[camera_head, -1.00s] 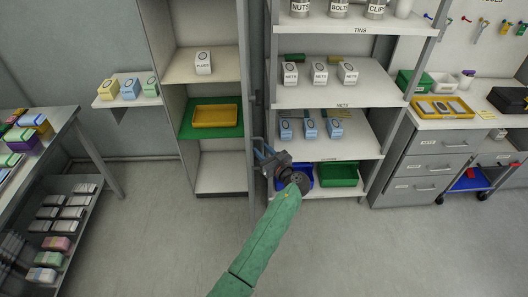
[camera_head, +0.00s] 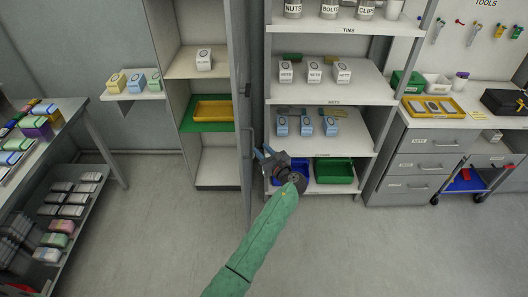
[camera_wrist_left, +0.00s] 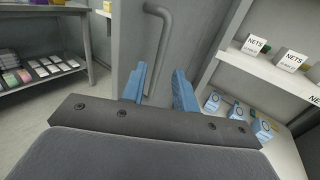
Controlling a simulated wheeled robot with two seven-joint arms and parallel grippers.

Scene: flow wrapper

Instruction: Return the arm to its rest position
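My left arm reaches up from the bottom of the head view in a green sleeve. My left gripper (camera_head: 262,153) is in front of the lower shelves, beside the edge of the grey cabinet door (camera_head: 240,100). In the left wrist view its two blue fingers (camera_wrist_left: 160,88) stand apart with nothing between them. The grey door handle (camera_wrist_left: 162,40) shows beyond the fingers; I cannot tell whether they touch it, but it is not gripped. My right gripper is in neither view.
The open cabinet holds a yellow tray (camera_head: 213,111). Shelves at centre hold white boxes (camera_head: 314,72), blue boxes (camera_head: 306,126), a blue bin (camera_head: 293,174) and a green bin (camera_head: 334,171). A table (camera_head: 78,118) stands left, drawers (camera_head: 424,165) right. The floor is clear.

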